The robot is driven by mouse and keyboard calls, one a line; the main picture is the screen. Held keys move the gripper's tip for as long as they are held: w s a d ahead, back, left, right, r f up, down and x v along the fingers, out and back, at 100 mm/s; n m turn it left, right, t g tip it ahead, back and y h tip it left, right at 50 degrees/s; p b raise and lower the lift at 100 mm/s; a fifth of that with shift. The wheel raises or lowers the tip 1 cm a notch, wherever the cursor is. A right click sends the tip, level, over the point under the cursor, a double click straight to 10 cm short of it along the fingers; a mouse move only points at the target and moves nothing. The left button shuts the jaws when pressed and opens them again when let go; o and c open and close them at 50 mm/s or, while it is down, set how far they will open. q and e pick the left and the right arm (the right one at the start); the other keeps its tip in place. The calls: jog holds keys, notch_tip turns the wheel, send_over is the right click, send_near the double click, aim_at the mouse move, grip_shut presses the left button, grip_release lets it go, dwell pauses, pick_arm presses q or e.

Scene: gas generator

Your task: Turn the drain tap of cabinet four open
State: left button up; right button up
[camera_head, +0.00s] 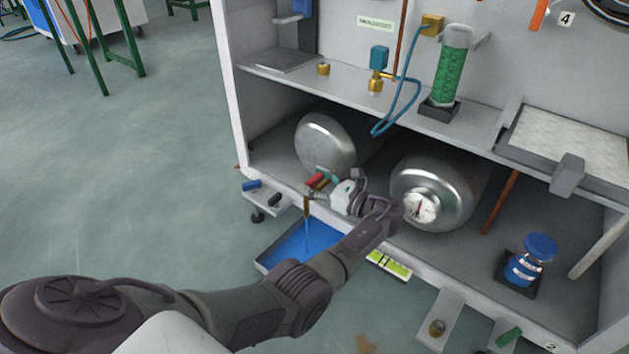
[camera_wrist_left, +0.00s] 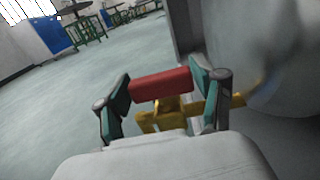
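The drain tap's red handle (camera_head: 314,180) is at the cabinet's lower front edge, left of centre. In the left wrist view the red handle (camera_wrist_left: 161,84) lies crosswise above its brass body (camera_wrist_left: 160,115). My left gripper (camera_head: 326,178) reaches it from the right; its teal fingertips (camera_wrist_left: 160,88) are spread wide, one at each end of the handle. I cannot tell whether both pads press on it. A thin bluish stream (camera_head: 307,237) shows below the brownish spout (camera_head: 306,207), above a blue tray (camera_head: 309,237). My right gripper is out of view.
Two metal tanks (camera_head: 326,146) and (camera_head: 440,179) lie on the cabinet's lower level, the right one with a round gauge (camera_head: 421,208). A blue-capped jar (camera_head: 530,260) stands at right. A "4" label (camera_head: 566,19) is on the back panel. Open floor (camera_head: 150,180) lies left.

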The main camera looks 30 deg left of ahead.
pick_arm(q)
jog(key=shift+o, duration=1)
jog(key=shift+d, duration=0.1)
jog(key=d, duration=1.1)
jog(key=shift+s+d, duration=0.4)
jog(key=shift+s, duration=0.1)
